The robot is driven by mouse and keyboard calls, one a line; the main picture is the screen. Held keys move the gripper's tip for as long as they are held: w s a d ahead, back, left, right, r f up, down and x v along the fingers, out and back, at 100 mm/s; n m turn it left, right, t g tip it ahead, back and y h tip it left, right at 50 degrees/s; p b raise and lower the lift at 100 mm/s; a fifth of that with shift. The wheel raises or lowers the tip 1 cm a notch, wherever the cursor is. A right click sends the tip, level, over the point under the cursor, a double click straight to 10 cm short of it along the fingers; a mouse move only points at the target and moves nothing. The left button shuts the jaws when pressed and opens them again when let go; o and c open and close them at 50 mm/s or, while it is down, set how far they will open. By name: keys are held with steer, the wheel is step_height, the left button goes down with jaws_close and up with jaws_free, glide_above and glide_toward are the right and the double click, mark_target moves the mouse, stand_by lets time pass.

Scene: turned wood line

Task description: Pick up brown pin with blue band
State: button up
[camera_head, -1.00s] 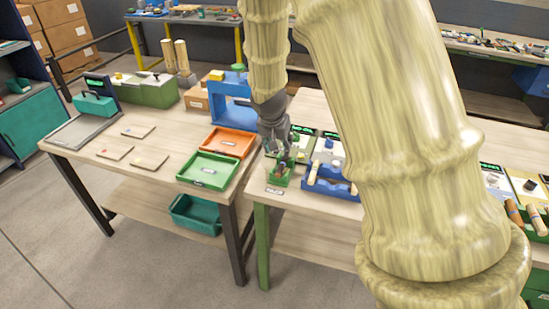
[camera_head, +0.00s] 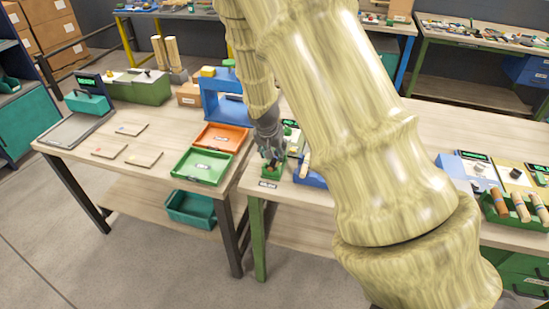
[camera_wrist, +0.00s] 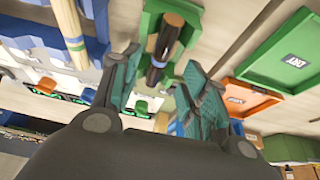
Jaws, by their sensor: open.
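My gripper (camera_head: 271,158) is over the small green bin (camera_head: 268,184) at the front left corner of the right-hand table. In the wrist view, my gripper (camera_wrist: 160,72) is open, its two teal fingers apart. A dark brown pin (camera_wrist: 169,34) in the green bin (camera_wrist: 150,22) shows between the fingers. Contact with the fingers cannot be told. In the head view my gripper mostly hides this pin.
Orange (camera_head: 222,139) and green (camera_head: 201,167) trays lie left. A green holder (camera_head: 494,216) at far right bears a brown pin (camera_head: 497,203) and pale pins.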

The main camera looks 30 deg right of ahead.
mark_target(275, 159)
steer(key=shift+p+x, duration=0.4)
steer(key=shift+x, duration=0.6)
steer(key=shift+d+f, duration=0.2)
steer(key=shift+f, duration=0.4)
steer(key=shift+c, duration=0.4)
steer(key=c, duration=0.9)
